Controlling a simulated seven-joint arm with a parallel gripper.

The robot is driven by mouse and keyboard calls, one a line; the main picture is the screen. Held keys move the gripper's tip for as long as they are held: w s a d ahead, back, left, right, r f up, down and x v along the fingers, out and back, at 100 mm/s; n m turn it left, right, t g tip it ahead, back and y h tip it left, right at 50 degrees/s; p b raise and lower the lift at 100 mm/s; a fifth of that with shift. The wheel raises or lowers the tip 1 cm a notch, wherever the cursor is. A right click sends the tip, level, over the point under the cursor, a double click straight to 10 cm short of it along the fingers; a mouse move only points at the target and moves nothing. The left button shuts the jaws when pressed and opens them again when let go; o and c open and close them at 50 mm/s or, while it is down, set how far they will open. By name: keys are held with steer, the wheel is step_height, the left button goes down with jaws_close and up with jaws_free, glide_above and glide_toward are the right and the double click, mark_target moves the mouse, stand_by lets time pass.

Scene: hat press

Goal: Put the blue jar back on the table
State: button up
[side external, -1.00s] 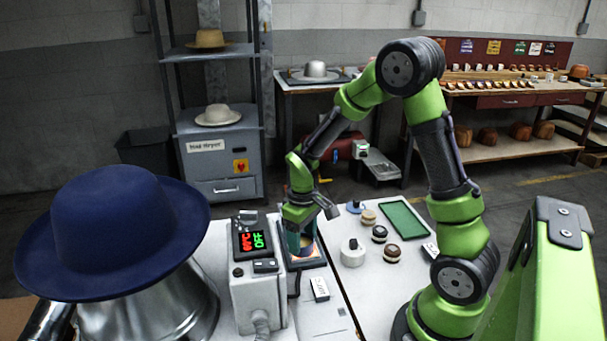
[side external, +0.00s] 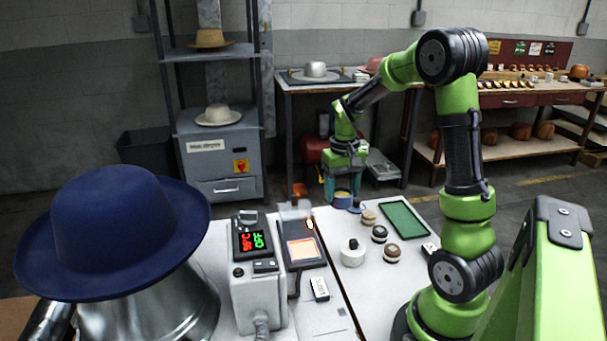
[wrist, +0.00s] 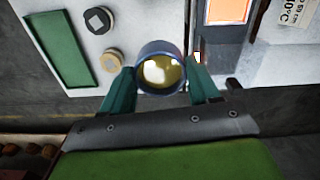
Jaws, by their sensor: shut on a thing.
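The blue jar (wrist: 160,70) is between the two teal fingers of my gripper (wrist: 160,85) in the wrist view, its blue rim around a yellowish inside. In the side view my gripper (side external: 342,192) points down at the far edge of the white table (side external: 345,282), shut on the jar (side external: 342,199). The jar is partly hidden by the fingers. I cannot tell whether its base touches the table.
A glowing orange heater plate (side external: 303,249) lies left of the jar. A green tray (side external: 403,220), several small round jars or knobs (side external: 379,234) and a white pot (side external: 352,255) stand nearby. A control box (side external: 255,262) and blue hat (side external: 115,225) are at left.

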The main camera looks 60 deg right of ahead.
steer(key=shift+d+m, duration=0.25)
steer(key=shift+m, duration=0.15)
steer(key=shift+f, duration=0.35)
step_height(320, 180, down, 9)
steer(key=shift+f, duration=0.2)
steer(key=o, duration=1.4)
steer(key=shift+f, duration=0.1)
steer(key=shift+c, duration=0.2)
